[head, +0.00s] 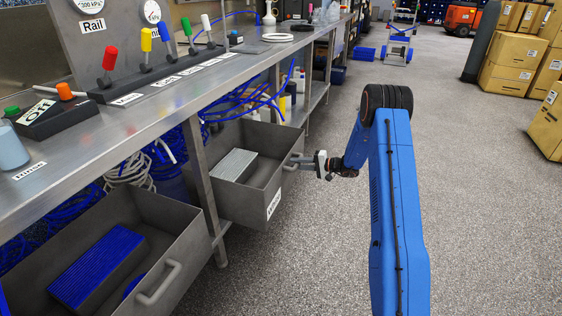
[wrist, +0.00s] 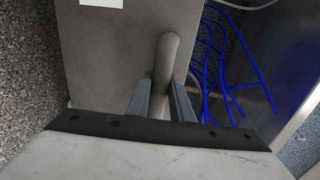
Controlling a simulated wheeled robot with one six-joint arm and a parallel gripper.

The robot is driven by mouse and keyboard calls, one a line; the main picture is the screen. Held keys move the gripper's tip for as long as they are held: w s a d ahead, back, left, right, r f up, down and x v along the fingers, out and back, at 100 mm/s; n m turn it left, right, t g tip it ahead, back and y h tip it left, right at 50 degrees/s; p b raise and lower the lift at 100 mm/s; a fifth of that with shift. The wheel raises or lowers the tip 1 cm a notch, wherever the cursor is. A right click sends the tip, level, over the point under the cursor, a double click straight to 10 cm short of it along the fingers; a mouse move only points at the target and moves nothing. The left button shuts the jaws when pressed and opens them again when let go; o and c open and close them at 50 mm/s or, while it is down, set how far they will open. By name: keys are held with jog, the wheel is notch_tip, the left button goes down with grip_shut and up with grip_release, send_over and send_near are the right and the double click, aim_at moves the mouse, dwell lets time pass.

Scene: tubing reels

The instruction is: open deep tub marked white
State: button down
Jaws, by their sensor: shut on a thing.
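The far grey deep tub (head: 234,204) is pulled out from under the bench and stands open at the top. A pale grey ribbed block (head: 233,165) lies in it. A white label (head: 273,204) is on its front; its lettering is too small to read surely. My gripper (head: 303,162) is at the tub's front and shut on its bar handle (head: 291,166). In the wrist view, the two fingers (wrist: 162,101) stand on either side of the handle (wrist: 166,58), with the tub's front (wrist: 115,55) behind it.
A nearer grey tub (head: 190,255) also stands out, holding a blue block (head: 97,266). The steel bench (head: 150,110) above carries coloured levers. Blue tubing (head: 240,97) lies beneath it. Open speckled floor (head: 480,190) is to the right, with cartons (head: 515,60) farther back.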

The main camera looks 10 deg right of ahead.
jog(key=f+v, duration=0.2)
jog(key=v, duration=0.7)
jog(key=shift+s+d, duration=0.15)
jog(key=shift+d, duration=0.1)
jog(key=c, duration=1.6)
grip_release()
jog(key=shift+o, duration=0.2)
jog(key=v, duration=1.7)
jog(key=shift+d, duration=0.2)
jog(key=shift+s, duration=0.1)
jog(key=shift+r, duration=0.1)
